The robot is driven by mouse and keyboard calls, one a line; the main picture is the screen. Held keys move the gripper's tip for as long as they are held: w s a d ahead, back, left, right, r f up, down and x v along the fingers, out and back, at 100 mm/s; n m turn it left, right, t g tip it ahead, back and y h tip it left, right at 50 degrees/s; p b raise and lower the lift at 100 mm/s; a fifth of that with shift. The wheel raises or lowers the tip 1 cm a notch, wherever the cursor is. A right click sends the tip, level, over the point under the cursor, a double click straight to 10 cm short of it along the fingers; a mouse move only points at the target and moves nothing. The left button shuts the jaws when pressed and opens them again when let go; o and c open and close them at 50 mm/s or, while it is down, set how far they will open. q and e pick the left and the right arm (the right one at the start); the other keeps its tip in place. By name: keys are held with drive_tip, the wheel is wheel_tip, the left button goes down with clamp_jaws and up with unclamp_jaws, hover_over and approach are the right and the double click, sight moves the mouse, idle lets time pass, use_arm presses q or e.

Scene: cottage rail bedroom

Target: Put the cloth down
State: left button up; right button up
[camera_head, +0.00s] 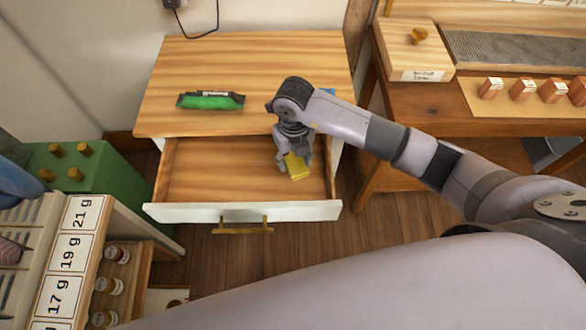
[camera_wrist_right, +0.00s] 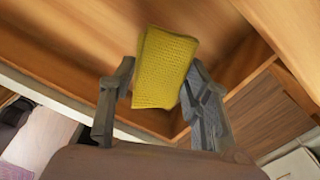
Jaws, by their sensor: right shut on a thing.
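A folded yellow cloth (camera_head: 296,166) is between the fingers of my right gripper (camera_head: 295,160), inside or just over the right part of the open drawer (camera_head: 210,172). In the right wrist view the textured yellow cloth (camera_wrist_right: 165,70) stands out between the two grey fingers of the right gripper (camera_wrist_right: 160,95), with the wooden drawer behind it. I cannot tell whether the cloth touches the drawer bottom. My left gripper is not in view.
The drawer's white front (camera_head: 240,211) with a brass handle (camera_head: 243,229) is pulled out. A green packet (camera_head: 211,101) lies on the wooden top (camera_head: 250,60). The drawer's left part is empty. A wooden bench (camera_head: 430,98) with small boxes stands at right.

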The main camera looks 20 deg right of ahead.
sight(294, 159)
wheel_tip(294, 159, down, 7)
drive_tip(key=shift+r, duration=0.15)
idle(0.4)
drive_tip(key=o, duration=1)
drive_tip(key=shift+o, duration=0.2)
wheel_tip(294, 159, up, 12)
drive_tip(key=shift+r, duration=0.1)
